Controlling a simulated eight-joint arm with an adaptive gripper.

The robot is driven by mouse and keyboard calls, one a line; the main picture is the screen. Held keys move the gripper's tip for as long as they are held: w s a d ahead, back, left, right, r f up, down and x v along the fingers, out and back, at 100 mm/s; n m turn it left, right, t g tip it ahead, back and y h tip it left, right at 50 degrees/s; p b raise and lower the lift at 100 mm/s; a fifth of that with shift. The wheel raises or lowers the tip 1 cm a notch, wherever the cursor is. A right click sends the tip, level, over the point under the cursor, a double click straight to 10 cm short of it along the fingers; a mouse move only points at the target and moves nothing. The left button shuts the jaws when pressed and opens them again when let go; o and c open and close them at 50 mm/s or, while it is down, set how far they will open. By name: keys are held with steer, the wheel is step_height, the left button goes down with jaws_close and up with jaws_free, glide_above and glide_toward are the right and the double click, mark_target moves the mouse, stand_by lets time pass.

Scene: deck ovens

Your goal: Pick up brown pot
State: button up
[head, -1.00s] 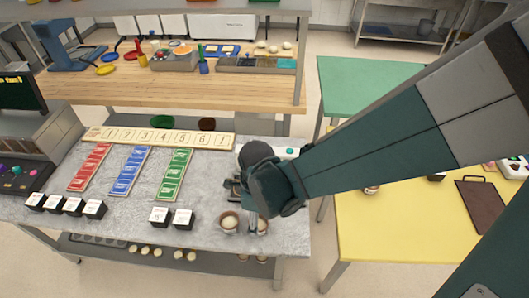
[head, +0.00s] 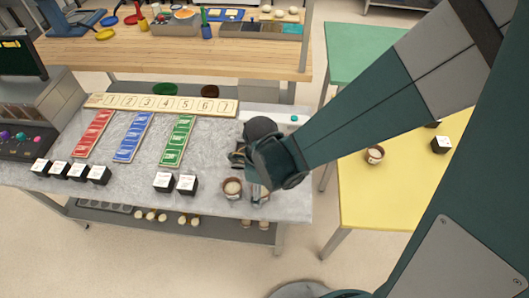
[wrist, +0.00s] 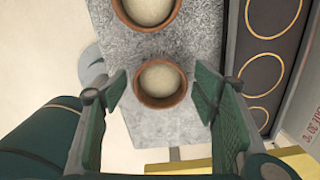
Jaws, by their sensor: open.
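Two brown pots with pale, creamy contents stand upright near the front edge of the grey table. One brown pot (head: 233,196) stands just left of my gripper (head: 256,194) in the head view. The other is mostly hidden by the gripper there. In the wrist view, this nearer brown pot (wrist: 160,104) sits between the two open green fingers of my gripper (wrist: 161,92), with gaps on both sides. The first brown pot (wrist: 147,28) is beyond it at the top edge. The gripper is empty.
Black-and-white blocks (head: 187,184) stand to the left, near red, blue and green strips (head: 177,140) and a numbered board (head: 160,104). A dark panel with rings (wrist: 263,77) lies right of the fingers. A yellow table (head: 385,205) bears another brown pot (head: 375,162).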

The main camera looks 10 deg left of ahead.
steer(key=c, duration=1.1)
steer(key=shift+r, duration=0.2)
steer(key=shift+r+p, duration=1.05)
steer(key=shift+r, duration=3.75)
